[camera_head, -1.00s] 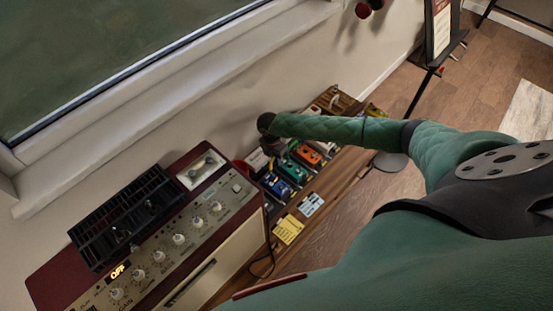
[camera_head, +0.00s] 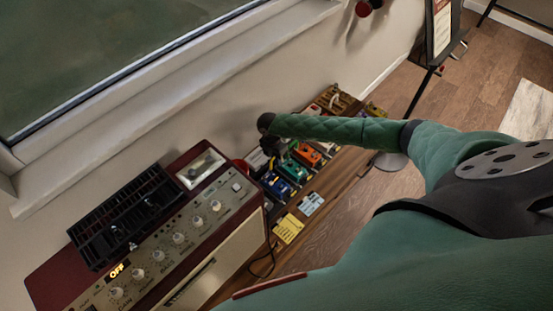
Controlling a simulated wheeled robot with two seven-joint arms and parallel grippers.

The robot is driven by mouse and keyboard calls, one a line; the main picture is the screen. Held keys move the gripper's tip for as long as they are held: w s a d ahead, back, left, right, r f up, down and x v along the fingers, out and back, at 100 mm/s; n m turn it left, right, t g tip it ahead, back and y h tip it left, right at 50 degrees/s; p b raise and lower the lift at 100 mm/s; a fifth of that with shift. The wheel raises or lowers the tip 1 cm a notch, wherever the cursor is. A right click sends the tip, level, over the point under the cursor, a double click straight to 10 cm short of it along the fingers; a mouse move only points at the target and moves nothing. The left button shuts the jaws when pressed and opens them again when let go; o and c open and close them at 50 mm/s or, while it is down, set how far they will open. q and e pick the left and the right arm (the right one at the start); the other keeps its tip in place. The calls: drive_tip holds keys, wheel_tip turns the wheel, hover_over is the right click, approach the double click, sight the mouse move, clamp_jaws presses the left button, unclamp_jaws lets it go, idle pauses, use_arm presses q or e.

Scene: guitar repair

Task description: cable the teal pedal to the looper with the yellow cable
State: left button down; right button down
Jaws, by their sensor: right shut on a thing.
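The teal pedal (camera_head: 291,169) sits in the row of pedals on the wooden board, between a blue one and an orange one. My right arm reaches in from the right, across the pedals. My dark right gripper (camera_head: 270,147) is at the wall side of the row, behind the teal pedal. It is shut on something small. A bit of yellow, likely the yellow cable (camera_head: 271,164), shows just below it. The rest of the cable is hidden or too small to make out. I cannot tell which pedal is the looper. My left gripper is out of view.
A dark red amplifier (camera_head: 226,219) with a black rack (camera_head: 125,215) on top stands at the left. The blue pedal (camera_head: 277,186) and orange pedal (camera_head: 306,155) flank the teal one. Yellow (camera_head: 289,229) and pale (camera_head: 311,203) notes lie at the front. The window sill is behind.

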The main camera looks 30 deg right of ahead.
drive_tip(key=shift+f+b, duration=0.35)
drive_tip(key=shift+f, duration=0.4)
idle(0.4)
drive_tip(key=c, duration=1)
unclamp_jaws()
drive_tip(key=shift+c, duration=0.2)
